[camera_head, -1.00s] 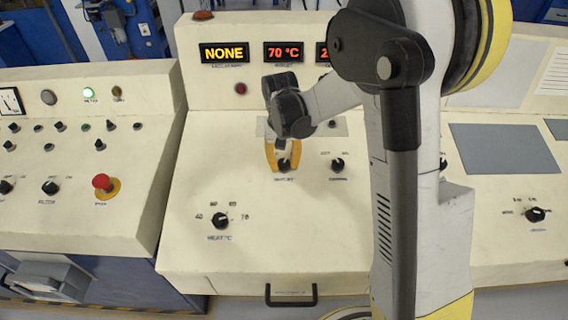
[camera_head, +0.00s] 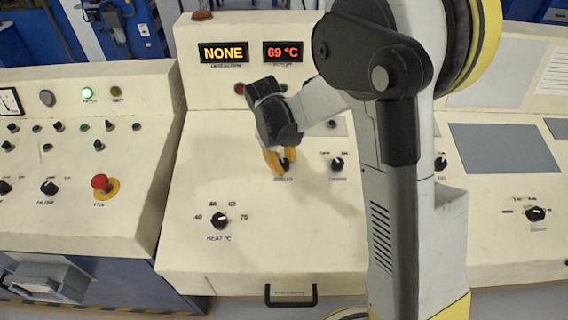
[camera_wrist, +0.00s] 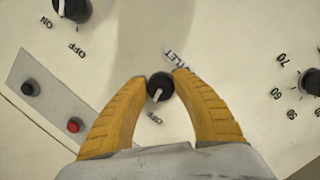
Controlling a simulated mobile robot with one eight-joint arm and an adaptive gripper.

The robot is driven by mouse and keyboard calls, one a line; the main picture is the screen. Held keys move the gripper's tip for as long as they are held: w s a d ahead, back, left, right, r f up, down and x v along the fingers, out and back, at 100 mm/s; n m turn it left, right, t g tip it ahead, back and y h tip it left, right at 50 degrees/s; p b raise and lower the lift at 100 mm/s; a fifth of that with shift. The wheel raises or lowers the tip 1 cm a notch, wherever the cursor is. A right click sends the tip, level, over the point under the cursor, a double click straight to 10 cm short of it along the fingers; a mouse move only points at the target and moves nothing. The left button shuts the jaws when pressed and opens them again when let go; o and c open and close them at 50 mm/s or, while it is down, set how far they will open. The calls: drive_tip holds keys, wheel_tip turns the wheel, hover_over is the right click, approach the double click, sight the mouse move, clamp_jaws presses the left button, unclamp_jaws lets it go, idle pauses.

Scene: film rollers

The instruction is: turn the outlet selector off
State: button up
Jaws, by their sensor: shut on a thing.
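The outlet selector is a small round black knob (camera_wrist: 159,86) with a white pointer on a cream panel. In the wrist view, part of its "OUTLET" label shows above it and an "OFF" mark below it. The white pointer points down, roughly towards that "OFF" mark. My gripper (camera_wrist: 160,79), with two yellow fingers, is shut on the knob, one finger on each side. In the head view, my gripper (camera_head: 284,164) comes down over the selector (camera_head: 288,164) from above and partly hides it, along with its position marks.
A heat knob (camera_head: 220,220) sits in front to the left, and another black knob (camera_head: 337,164) to the right. A red emergency button (camera_head: 101,183) is on the left console. Displays read "NONE" (camera_head: 223,53) and "69 °C" (camera_head: 291,52). My arm covers the panel's right part.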

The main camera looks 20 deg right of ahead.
drive_tip(key=shift+n, duration=1.4)
drive_tip(key=o, duration=1.2)
drive_tip(key=v, duration=1.2)
drive_tip(key=shift+s+a, duration=0.2)
drive_tip(key=shift+s, duration=0.05)
